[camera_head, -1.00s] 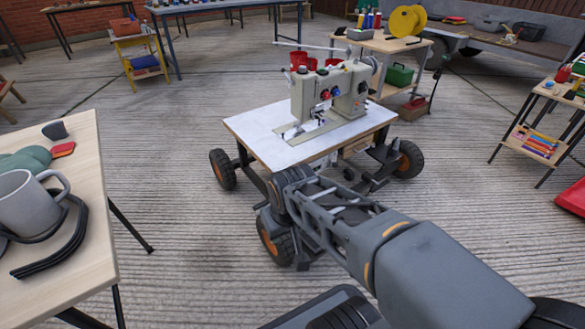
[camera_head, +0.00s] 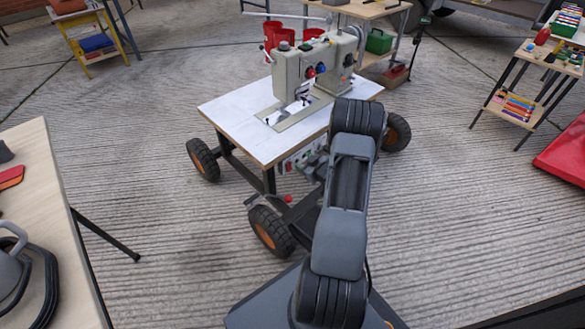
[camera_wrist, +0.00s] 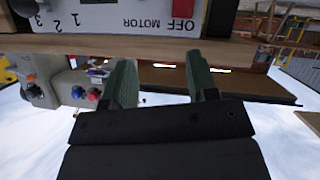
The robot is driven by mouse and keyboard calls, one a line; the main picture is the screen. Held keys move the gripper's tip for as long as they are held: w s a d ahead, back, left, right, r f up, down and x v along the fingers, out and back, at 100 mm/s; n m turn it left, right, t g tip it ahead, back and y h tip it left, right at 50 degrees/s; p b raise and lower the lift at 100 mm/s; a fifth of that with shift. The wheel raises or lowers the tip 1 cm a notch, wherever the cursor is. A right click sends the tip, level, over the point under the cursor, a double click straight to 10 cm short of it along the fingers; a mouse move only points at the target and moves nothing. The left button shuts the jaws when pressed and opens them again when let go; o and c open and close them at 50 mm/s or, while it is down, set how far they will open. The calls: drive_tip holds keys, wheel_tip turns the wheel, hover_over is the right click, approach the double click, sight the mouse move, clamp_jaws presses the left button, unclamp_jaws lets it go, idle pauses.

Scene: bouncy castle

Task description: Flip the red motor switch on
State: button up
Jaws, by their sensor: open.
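The sewing machine (camera_head: 318,68) stands on a white-topped wheeled table (camera_head: 235,112). A pale control panel (camera_head: 290,162) with small red and green parts sits under its front edge. In the wrist view the panel (camera_wrist: 120,20) appears upside down at the top, with the words OFF and MOTOR and the numbers 1, 2, 3. In the head view my arm hides most of the gripper.
The wooden table edge (camera_wrist: 240,50) runs close to my fingers. A small red knob (camera_head: 288,198) shows below the panel, near a wheel (camera_head: 270,231). A light wooden table (camera_head: 45,200) stands at left. A shelf stand (camera_head: 520,104) and red mat (camera_head: 565,150) are at right.

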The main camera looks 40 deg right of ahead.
sight(290, 166)
drive_tip(key=s+f+t+y, duration=0.3)
drive_tip(key=s+f+t, duration=0.1)
drive_tip(key=s+f, duration=0.25)
drive_tip(key=shift+m, duration=0.4)
drive_tip(key=w+b, duration=0.1)
drive_tip(key=w, duration=0.3)
drive_tip(key=w+a+b, duration=0.1)
drive_tip(key=w, duration=0.3)
drive_tip(key=w+a+b, duration=0.1)
drive_tip(key=w+b, duration=0.1)
drive_tip(key=w, duration=0.2)
drive_tip(key=shift+w+a+r, duration=0.1)
drive_tip(key=shift+a, duration=0.05)
drive_tip(key=shift+c, duration=0.5)
